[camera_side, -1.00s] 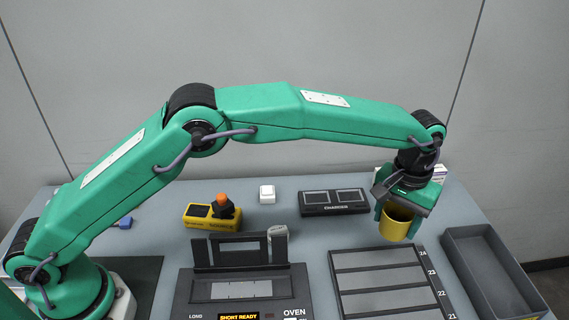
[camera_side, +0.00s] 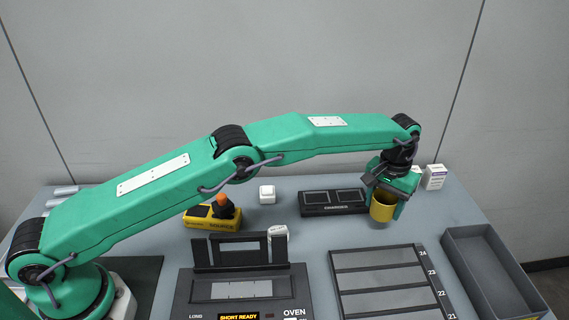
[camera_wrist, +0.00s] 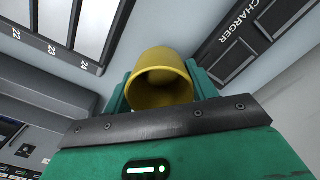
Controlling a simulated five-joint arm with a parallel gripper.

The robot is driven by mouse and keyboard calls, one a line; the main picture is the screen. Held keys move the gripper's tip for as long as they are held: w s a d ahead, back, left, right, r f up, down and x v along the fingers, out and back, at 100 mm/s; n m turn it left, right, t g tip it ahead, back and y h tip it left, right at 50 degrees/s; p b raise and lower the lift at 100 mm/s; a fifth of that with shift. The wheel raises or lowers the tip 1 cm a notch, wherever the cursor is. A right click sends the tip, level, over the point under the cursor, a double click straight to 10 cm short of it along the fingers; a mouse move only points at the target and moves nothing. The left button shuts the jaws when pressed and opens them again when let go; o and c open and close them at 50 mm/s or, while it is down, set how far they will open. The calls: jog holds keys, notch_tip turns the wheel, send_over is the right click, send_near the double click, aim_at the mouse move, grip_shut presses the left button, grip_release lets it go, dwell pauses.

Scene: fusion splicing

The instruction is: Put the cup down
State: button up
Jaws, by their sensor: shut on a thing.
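A yellow cup (camera_side: 383,206) is held in my gripper (camera_side: 388,200), between the charger and the numbered tray in the side view. In the wrist view the cup (camera_wrist: 160,77) sits between the two green fingers of my gripper (camera_wrist: 158,85), its open mouth facing the camera. The gripper is shut on it. The cup looks low over the grey table (camera_side: 440,220). I cannot tell whether its bottom touches the surface.
A black charger (camera_side: 333,209) lies just left of the cup. The numbered tray (camera_side: 385,263) is in front, and an empty dark bin (camera_side: 490,270) is at the right. A small white box (camera_side: 434,177) stands behind. The oven (camera_side: 240,290) is at front left. Bare table lies right of the cup.

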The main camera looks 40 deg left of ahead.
aim_at(381, 215)
jog(key=shift+w+a+f, duration=0.1)
jog(key=shift+w+a, duration=0.05)
jog(key=shift+w, duration=0.05)
jog(key=shift+f, duration=2)
jog(key=shift+f, duration=0.1)
jog(key=o, duration=0.9)
jog(key=shift+f, duration=0.1)
jog(key=shift+r, duration=6.15)
